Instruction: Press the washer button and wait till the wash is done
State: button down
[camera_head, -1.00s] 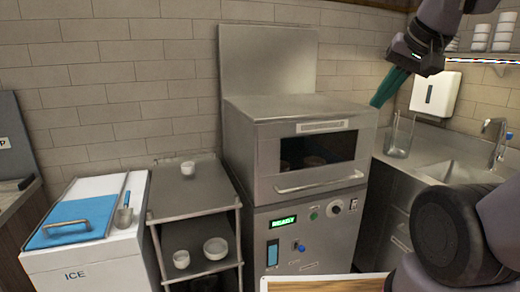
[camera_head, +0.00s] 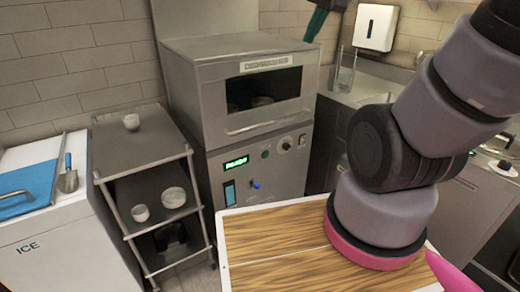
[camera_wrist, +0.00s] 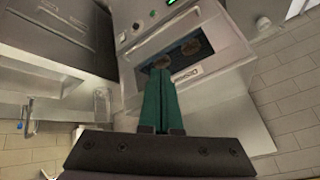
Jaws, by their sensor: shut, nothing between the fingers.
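The dishwasher (camera_head: 215,95) stands at the back centre, its hood down, with cups dimly visible through its dark window. Its front panel has a lit green display reading READY (camera_head: 236,163), a small green button (camera_head: 265,154), a round dial (camera_head: 286,144) and a blue knob (camera_head: 256,184). My gripper (camera_head: 318,22) shows only its teal fingers at the top edge, right of the hood. In the wrist view, the shut, empty fingers (camera_wrist: 160,72) overlap the window of the tilted dishwasher (camera_wrist: 210,50). The green button (camera_wrist: 152,13) also shows there, apart from the fingertips.
A wooden-topped surface (camera_head: 262,232) lies in front, under my arm. A metal rack (camera_head: 135,145) with white bowls and a white ice chest (camera_head: 75,235) stand at left. A counter (camera_head: 360,92) with a glass container (camera_head: 343,75) is at right.

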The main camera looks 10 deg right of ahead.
jog(key=w+d+f+h, duration=0.1)
jog(key=w+d+f, duration=0.2)
jog(key=w+f, duration=0.8)
jog(key=w+d+f, duration=0.2)
jog(key=w+f, duration=0.8)
jog(key=f, duration=0.1)
jog(key=t+y, duration=0.1)
jog(key=y, duration=0.1)
send_near(266, 155)
jog(key=s+d+f, duration=0.3)
jog(key=s+f, duration=0.3)
jog(key=f, duration=0.1)
jog(key=shift+w+d+r, duration=0.15)
jog(key=shift+r, duration=0.1)
jog(key=w+a, duration=0.3)
jog(key=w, duration=0.5)
jog(key=shift+w, duration=0.15)
jog(key=shift+w, duration=0.1)
